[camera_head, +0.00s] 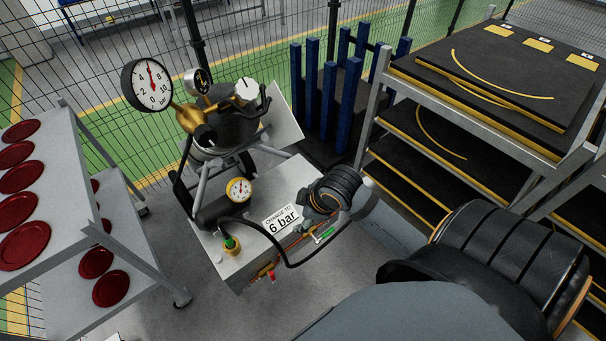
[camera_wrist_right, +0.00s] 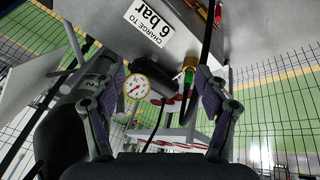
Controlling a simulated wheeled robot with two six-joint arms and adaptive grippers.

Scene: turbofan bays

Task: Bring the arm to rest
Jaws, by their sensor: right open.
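My right gripper (camera_wrist_right: 164,84) is open and empty in the right wrist view, its two dark fingers apart on either side. Between them, farther off, show a small dial gauge (camera_wrist_right: 137,87) and a green-collared brass fitting (camera_wrist_right: 189,72). In the head view my right arm comes in from the lower right. Its wrist (camera_head: 336,188) is over the right end of the grey bench (camera_head: 240,267), beside the "CHARGE TO 6 bar" label (camera_head: 281,218). The fingers are hard to make out there. My left gripper is not in view.
A large dial gauge (camera_head: 148,85) stands on the bench rig, its needle pointing roughly up. A black hose (camera_head: 290,262) loops over the bench front. Red discs (camera_head: 22,177) lie on a rack at left. Shelves (camera_head: 480,115) and blue posts (camera_head: 330,95) stand at right and behind.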

